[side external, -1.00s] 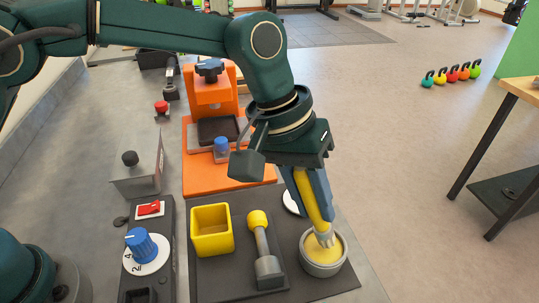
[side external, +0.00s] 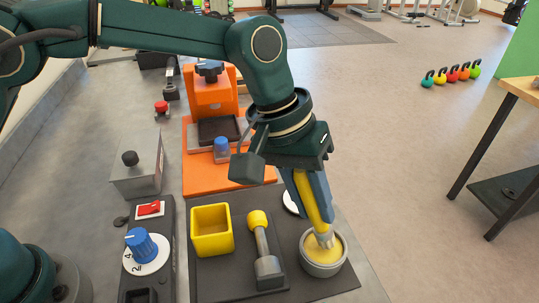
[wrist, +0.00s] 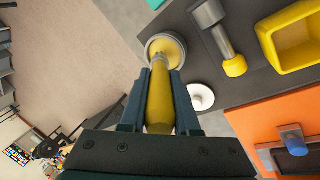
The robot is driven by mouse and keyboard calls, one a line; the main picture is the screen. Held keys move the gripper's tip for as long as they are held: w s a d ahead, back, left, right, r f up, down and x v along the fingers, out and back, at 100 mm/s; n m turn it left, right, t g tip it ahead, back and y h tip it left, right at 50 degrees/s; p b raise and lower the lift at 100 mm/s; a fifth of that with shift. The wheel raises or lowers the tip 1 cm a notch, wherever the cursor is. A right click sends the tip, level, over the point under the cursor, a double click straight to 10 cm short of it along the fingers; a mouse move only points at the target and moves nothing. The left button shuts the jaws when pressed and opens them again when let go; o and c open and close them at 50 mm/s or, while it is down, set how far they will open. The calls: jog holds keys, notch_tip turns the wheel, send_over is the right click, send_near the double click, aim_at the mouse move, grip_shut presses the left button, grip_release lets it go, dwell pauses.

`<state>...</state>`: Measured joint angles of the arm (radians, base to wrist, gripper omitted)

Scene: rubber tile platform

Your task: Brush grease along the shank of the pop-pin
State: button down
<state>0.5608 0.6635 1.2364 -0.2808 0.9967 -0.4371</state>
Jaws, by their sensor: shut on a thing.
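My gripper (side external: 313,193) is shut on the yellow handle of a brush (side external: 319,213) and points down. The brush's pale tip is inside a round grey tin (side external: 323,269) of yellow grease (side external: 312,253). In the wrist view the brush (wrist: 160,100) runs from between the fingers to the tin (wrist: 147,50); the bristles are mostly hidden. The pop-pin (side external: 262,243), with a grey shank and yellow knob, lies left of the tin on a dark rest. It also shows in the wrist view (wrist: 219,35), apart from the brush.
A yellow open box (side external: 211,242) stands left of the pop-pin on the dark mat (side external: 213,275). A white disc (side external: 290,203) lies behind the tin. An orange fixture (side external: 205,172) with a blue-capped part stands behind. A blue dial (side external: 141,244) and red switch (side external: 149,208) are left.

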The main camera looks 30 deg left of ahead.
jog(key=shift+f, duration=0.65)
dwell(1.1)
jog(key=shift+r, duration=0.1)
jog(key=shift+r, duration=3.5)
jog(key=shift+m, duration=0.3)
jog(key=shift+s+f+m, duration=0.15)
jog(key=shift+m, duration=0.15)
jog(key=s+a, duration=0.2)
jog(key=a, duration=1.2)
jog(key=s+a+n, duration=0.1)
jog(key=s+a, duration=0.1)
jog(key=a, duration=1.3)
jog(key=shift+s+r, duration=0.25)
jog(key=shift+r, duration=0.15)
